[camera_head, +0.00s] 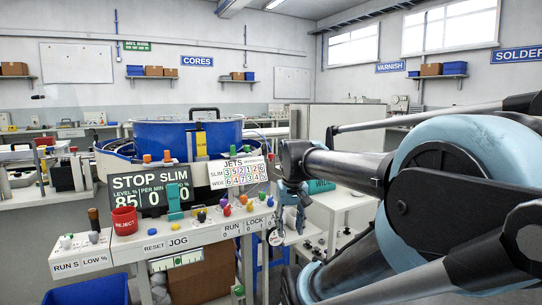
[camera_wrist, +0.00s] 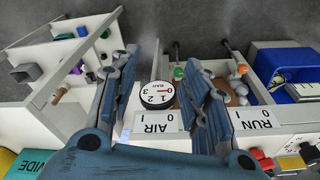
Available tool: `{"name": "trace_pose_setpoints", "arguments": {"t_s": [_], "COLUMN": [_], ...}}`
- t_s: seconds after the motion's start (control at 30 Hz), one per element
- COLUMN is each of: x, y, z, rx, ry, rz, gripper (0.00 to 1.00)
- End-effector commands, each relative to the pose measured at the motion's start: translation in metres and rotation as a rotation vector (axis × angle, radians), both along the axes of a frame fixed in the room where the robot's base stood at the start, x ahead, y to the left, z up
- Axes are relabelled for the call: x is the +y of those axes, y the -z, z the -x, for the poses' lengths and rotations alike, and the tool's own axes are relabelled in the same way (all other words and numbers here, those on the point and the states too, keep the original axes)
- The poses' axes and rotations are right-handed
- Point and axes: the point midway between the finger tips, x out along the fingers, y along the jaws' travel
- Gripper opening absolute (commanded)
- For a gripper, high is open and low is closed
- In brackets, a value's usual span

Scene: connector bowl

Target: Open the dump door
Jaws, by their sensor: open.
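No part in view is labelled as the dump door, and I cannot tell which part it is. The blue bowl (camera_head: 222,136) stands behind the control panel, with a black handle (camera_head: 205,110) on top and a yellow strip (camera_head: 201,142) on its side. My gripper (camera_head: 287,222) is at the right end of the panel, pointing down, apart from the bowl. In the wrist view my gripper (camera_wrist: 160,62) has its fingers spread, with nothing held between them. Beyond the gap are a round BAR gauge (camera_wrist: 157,95) and an AIR label (camera_wrist: 157,122).
The panel front (camera_head: 185,238) carries several coloured buttons and a red REJECT cup (camera_head: 125,220). A STOP SLIM display (camera_head: 150,190) stands above it. A blue bin (camera_head: 88,292) is at lower left. A white bench (camera_head: 335,205) lies right of the gripper, partly behind my arm.

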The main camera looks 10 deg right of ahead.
Motion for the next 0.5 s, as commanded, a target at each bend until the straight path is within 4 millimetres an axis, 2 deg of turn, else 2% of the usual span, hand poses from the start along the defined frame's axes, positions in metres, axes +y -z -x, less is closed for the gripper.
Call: {"name": "trace_pose_setpoints", "arguments": {"t_s": [0.03, 0.1, 0.5], "x": [0.000, 0.000, -0.001], "y": [-0.020, -0.045, -0.166], "z": [-0.015, -0.033, -0.138], "rx": [0.005, 0.012, 0.059], "ry": [0.002, 0.006, 0.024], "rz": [0.000, -0.001, -0.003], "gripper": [0.43, 0.43, 0.43]}}
